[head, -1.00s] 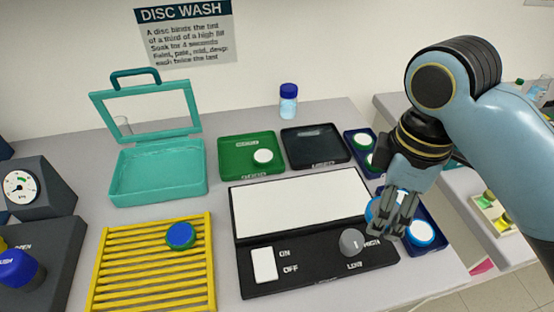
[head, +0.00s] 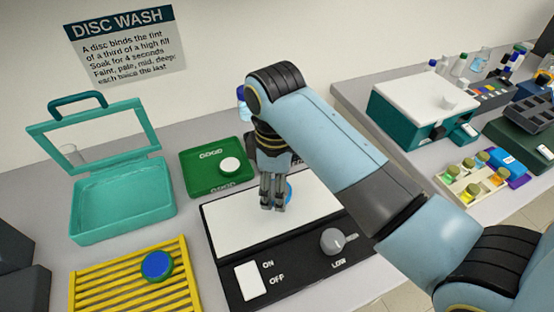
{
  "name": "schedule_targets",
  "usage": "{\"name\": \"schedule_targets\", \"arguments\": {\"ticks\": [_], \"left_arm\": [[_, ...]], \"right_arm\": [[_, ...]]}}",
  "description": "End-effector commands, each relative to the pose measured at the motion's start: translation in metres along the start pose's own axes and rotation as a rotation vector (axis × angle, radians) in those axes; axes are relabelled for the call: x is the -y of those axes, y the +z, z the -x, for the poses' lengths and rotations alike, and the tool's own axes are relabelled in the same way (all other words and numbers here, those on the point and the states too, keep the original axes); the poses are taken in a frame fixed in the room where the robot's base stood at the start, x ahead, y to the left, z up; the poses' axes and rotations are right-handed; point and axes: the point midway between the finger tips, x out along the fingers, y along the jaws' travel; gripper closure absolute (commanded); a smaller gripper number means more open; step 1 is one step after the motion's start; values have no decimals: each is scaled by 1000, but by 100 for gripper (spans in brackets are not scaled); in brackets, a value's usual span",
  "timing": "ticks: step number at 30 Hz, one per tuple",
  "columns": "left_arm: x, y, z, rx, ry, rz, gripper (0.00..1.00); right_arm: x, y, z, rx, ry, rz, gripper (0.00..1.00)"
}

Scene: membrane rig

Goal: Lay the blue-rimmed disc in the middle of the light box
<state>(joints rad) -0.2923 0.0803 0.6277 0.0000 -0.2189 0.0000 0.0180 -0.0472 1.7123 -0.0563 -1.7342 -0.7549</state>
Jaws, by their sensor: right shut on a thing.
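The light box (head: 320,207) lies in the middle of the bench, with a white panel at the back and a black control strip in front. My right gripper (head: 273,206) is over the white panel, near its middle, shut on the blue-rimmed disc (head: 289,191). Only a blue sliver of the disc shows behind the fingers; the rest is hidden. I cannot tell whether the disc touches the panel. My left gripper is not in view.
A yellow slatted rack (head: 85,291) holds a blue disc with a green rim (head: 157,265). A green tray (head: 200,172) holds a white disc (head: 230,164). An open teal case (head: 122,205) stands at left. The light box has a white switch (head: 250,281) and grey knob (head: 333,241).

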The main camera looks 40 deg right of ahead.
Motion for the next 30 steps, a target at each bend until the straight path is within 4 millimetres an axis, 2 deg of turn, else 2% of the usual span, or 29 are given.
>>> {"name": "schedule_targets", "arguments": {"ticks": [6,18,19,21,24,30], "left_arm": [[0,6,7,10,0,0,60],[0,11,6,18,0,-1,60],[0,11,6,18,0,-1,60],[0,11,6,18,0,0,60],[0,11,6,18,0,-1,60],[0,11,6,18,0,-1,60]], "right_arm": [[0,1,-30,2,-2,0,74],[0,1,-38,1,-1,-1,74],[0,1,-37,1,-1,-1,42],[0,1,-37,1,-1,-1,33],[0,1,-37,1,-1,-1,22],[0,1,-37,1,-1,-1,22]]}}
